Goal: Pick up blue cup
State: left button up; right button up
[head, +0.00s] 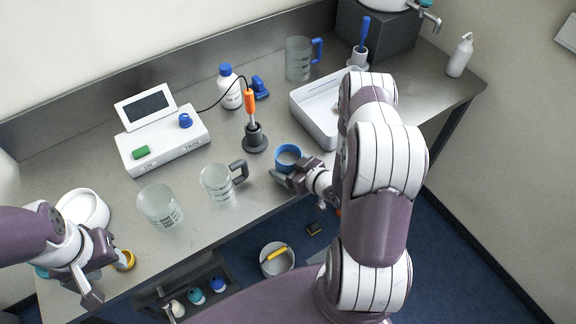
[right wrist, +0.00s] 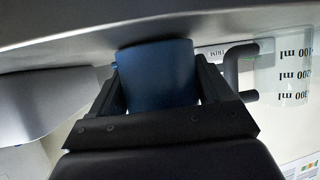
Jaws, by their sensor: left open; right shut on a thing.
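The blue cup (head: 287,153) is at the front part of the metal table, right of the grey-handled beaker. In the right wrist view the blue cup (right wrist: 157,75) fills the space between the two dark fingers. My right gripper (head: 284,174) is shut on the blue cup; it also shows in the right wrist view (right wrist: 158,92). I cannot tell whether the cup touches the table. My left gripper (head: 112,278) is open at the table's left front edge, far from the cup, beside a small yellow ring-like thing (head: 125,260).
A beaker with a grey handle (head: 217,184) stands just left of the cup. An orange-handled probe in a dark stand (head: 254,139) is behind it. A white tray (head: 318,125) lies to the right. A glass beaker (head: 160,207) and a meter (head: 163,145) stand further left.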

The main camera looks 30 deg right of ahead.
jog(key=shift+r, duration=0.35)
jog(key=r, duration=0.2)
jog(key=s+r+b, duration=0.1)
jog(key=r, duration=0.1)
jog(key=s+a+r, duration=0.1)
jog(key=s+r, duration=0.5)
jog(key=s, duration=0.4)
jog(key=shift+s+r+b, duration=0.15)
jog(key=shift+s+b, duration=0.15)
jog(key=shift+s, duration=0.05)
jog(key=o, duration=0.6)
jog(key=c, duration=0.4)
jog(key=shift+o, duration=0.2)
